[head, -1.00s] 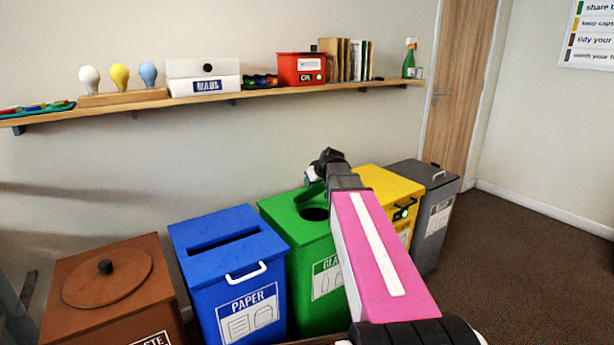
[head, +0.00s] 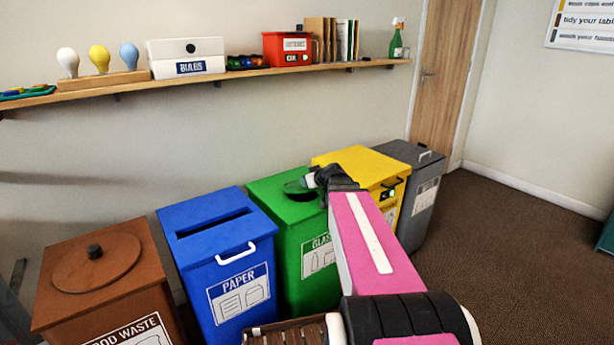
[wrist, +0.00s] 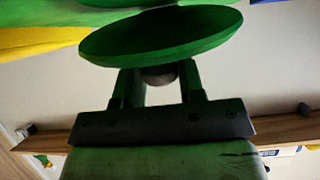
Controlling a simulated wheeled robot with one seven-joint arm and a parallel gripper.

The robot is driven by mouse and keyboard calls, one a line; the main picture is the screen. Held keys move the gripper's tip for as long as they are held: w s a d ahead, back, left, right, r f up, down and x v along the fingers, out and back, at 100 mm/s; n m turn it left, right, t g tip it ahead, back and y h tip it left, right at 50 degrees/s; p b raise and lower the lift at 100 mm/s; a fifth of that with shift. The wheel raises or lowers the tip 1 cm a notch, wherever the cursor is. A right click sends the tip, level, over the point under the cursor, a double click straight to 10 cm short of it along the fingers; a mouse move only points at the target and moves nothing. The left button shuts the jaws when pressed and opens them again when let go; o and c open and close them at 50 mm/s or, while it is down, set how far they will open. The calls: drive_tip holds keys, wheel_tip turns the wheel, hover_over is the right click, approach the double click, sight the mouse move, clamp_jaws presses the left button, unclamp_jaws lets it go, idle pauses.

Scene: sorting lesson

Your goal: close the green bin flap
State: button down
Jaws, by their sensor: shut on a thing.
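The green bin (head: 268,190) stands between the blue and yellow bins. Its round green flap (head: 296,187) is low over the dark opening, part of which still shows at its edge. My gripper (head: 314,181) is at the flap's right side in the head view, with my pink arm reaching from the front. In the wrist view the flap (wrist: 165,38) is a green disc across the fingertips, and my gripper (wrist: 158,88) is shut on a greyish round knob (wrist: 160,75) beneath it. Whether the flap lies fully flat is hidden.
The blue paper bin (head: 190,214) is close on the left and the yellow bin (head: 360,160) close on the right. A brown food waste bin (head: 60,310) and a grey bin (head: 400,152) stand at the ends. A shelf (head: 220,77) runs along the wall above.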

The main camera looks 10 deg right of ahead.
drive_tip(key=shift+s+d+f, duration=0.1)
drive_tip(key=shift+s+f, duration=0.15)
drive_tip(key=shift+f, duration=0.45)
drive_tip(key=shift+s+d+f, duration=0.1)
drive_tip(key=shift+s+f, duration=0.2)
drive_tip(key=shift+f, duration=0.45)
drive_tip(key=shift+s+d+f, duration=0.1)
drive_tip(key=shift+s+f, duration=0.15)
drive_tip(key=shift+f, duration=0.55)
drive_tip(key=c, duration=0.8)
unclamp_jaws()
drive_tip(key=shift+s, duration=0.1)
drive_tip(key=shift+o, duration=0.2)
drive_tip(key=v, duration=1.1)
drive_tip(key=shift+a, duration=0.1)
